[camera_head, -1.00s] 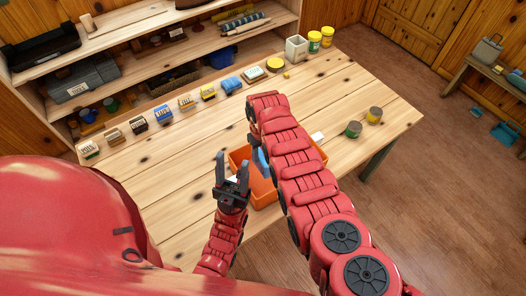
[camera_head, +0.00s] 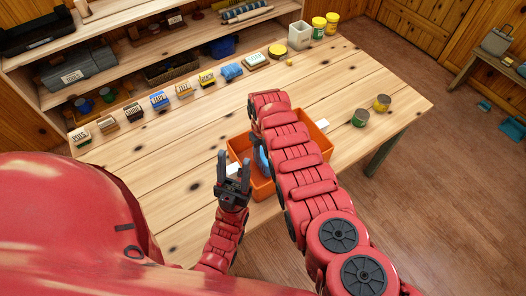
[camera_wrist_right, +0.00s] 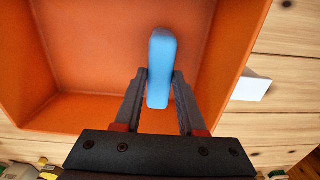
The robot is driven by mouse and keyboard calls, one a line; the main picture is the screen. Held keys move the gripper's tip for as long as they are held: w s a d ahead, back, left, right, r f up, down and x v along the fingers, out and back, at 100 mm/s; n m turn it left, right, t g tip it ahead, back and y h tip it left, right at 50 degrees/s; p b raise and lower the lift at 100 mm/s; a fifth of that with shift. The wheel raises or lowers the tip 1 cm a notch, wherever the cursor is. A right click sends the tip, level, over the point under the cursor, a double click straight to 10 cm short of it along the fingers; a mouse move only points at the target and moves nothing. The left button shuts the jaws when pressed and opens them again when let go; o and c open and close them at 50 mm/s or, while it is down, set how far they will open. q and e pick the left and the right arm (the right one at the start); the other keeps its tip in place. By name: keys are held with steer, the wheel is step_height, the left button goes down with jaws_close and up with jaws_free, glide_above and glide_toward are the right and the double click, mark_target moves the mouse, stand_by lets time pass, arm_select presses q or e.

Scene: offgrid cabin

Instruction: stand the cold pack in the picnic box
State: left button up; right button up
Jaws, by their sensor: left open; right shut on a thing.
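The picnic box is an orange open box (camera_head: 324,136) on the wooden table, partly hidden by my right arm in the head view. Its orange floor and walls fill much of the right wrist view (camera_wrist_right: 100,50). The cold pack is a blue slab (camera_wrist_right: 161,68); my right gripper (camera_wrist_right: 161,85) is shut on it, with a finger on each side. In the head view a bit of the blue pack (camera_head: 261,160) shows beside my arm, over the box. I cannot tell whether it touches the floor. My left gripper (camera_head: 235,163) is open and empty near the box's left side.
A row of small boxes and a blue bundle (camera_head: 231,72) lines the back edge. The table's left middle is clear.

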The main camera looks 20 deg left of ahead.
steer(key=shift+f+b, duration=0.5)
steer(key=shift+f, duration=0.05)
steer(key=o, duration=1.5)
steer(key=shift+r, duration=0.15)
step_height(320, 180, up, 10)
steer(key=p, duration=0.9)
steer(key=shift+p, duration=0.35)
stand_by(0.4)
